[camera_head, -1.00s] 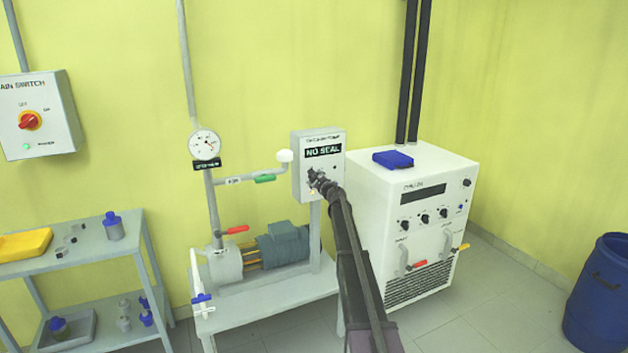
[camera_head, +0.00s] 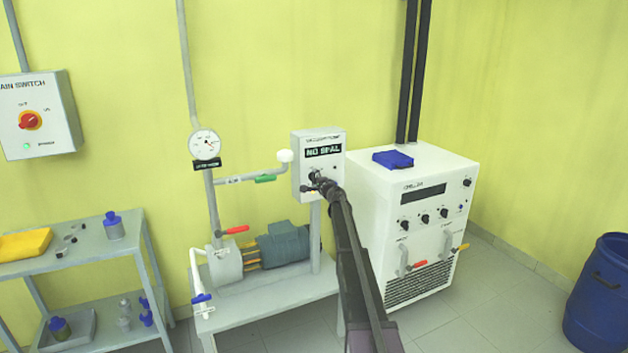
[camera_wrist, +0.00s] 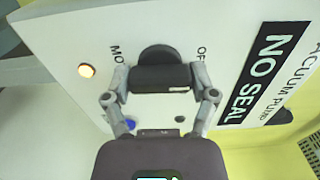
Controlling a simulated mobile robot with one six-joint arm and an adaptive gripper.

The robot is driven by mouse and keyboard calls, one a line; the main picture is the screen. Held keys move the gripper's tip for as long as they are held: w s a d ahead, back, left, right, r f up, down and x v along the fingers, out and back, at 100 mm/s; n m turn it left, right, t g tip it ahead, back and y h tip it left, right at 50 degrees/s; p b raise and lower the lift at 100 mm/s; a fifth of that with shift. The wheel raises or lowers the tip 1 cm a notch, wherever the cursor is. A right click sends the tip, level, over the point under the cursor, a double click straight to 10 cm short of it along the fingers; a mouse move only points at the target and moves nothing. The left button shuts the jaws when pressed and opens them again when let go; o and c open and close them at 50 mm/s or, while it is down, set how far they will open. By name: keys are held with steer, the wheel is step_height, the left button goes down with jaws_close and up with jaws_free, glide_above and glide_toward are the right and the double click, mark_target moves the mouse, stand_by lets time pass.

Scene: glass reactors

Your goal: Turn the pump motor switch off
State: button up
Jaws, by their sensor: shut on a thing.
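The pump control box (camera_head: 303,168) is a pale box on a post behind the pump, with a dark "NO SEAL" display. It also fills much of the wrist view (camera_wrist: 200,25). Its motor switch (camera_wrist: 160,55) is a black round knob with a bar, between partly hidden "MO…" and "OF…" labels. My gripper (camera_wrist: 160,82) has a finger on each side of the knob's bar and is shut on it. In the head view my gripper (camera_head: 322,184) is at the box's lower front and hides part of it. An amber lamp (camera_wrist: 86,70) on the panel is lit.
A white chiller (camera_head: 430,200) with knobs and levers stands close to the right of my arm. The pump (camera_head: 280,245) and its piping (camera_head: 212,200) with a gauge stand at left. A blue drum (camera_head: 598,295) is far right.

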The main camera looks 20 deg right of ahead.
steer(key=shift+w+n, duration=0.1)
steer(key=shift+n, duration=0.2)
steer(key=o, duration=1)
steer(key=s, duration=1.2)
steer(key=shift+d, duration=0.2)
